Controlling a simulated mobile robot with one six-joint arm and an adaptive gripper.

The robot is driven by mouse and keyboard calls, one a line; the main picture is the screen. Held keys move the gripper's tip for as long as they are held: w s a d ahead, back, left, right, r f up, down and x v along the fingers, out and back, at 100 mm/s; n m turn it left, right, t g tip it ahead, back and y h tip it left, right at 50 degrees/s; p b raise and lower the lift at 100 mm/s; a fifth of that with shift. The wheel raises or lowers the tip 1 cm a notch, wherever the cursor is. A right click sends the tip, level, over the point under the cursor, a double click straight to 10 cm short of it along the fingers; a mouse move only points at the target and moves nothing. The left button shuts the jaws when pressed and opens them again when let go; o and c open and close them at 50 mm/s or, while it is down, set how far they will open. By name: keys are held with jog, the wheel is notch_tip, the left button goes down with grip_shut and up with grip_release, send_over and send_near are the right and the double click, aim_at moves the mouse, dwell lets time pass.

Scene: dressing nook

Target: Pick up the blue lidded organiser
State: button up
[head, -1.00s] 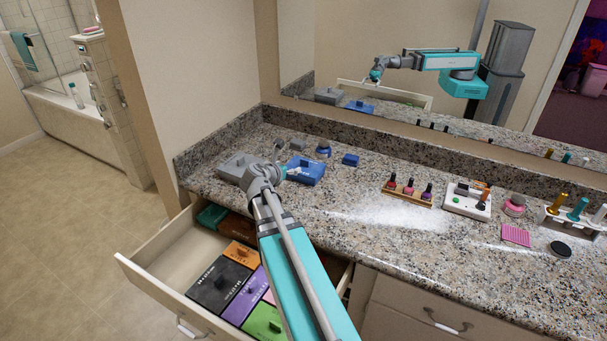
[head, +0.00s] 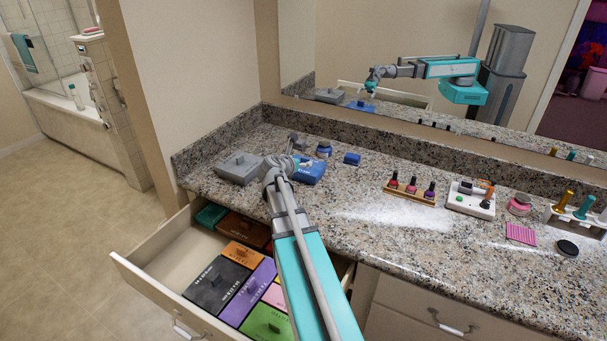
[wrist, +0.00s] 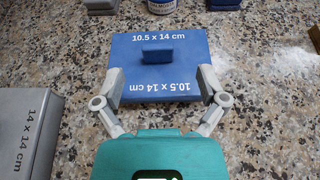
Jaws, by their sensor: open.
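The blue lidded organiser (head: 311,172) sits on the granite counter near the back left, partly hidden by my arm in the head view. In the wrist view the organiser (wrist: 190,62) shows its flat lid with a raised blue block handle (wrist: 158,50) and white "10.5 x 14 cm" lettering. My gripper (wrist: 160,84) is open over the near part of the lid. Its two fingers are spread wide on either side of the lettering, short of the handle, with nothing between them. Whether the fingers touch the lid cannot be told.
A grey lidded organiser (head: 239,168) stands just left, also in the wrist view (wrist: 28,130). A small jar (head: 323,150) and a small blue box (head: 352,159) stand behind and right. An open drawer (head: 150,272) with coloured boxes lies below. Nail polish bottles stand farther right.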

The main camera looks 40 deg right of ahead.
aim_at(305, 160)
dwell(0.3)
jog(key=shift+b+x, duration=1.05)
jog(key=shift+x, duration=1.6)
grip_shut()
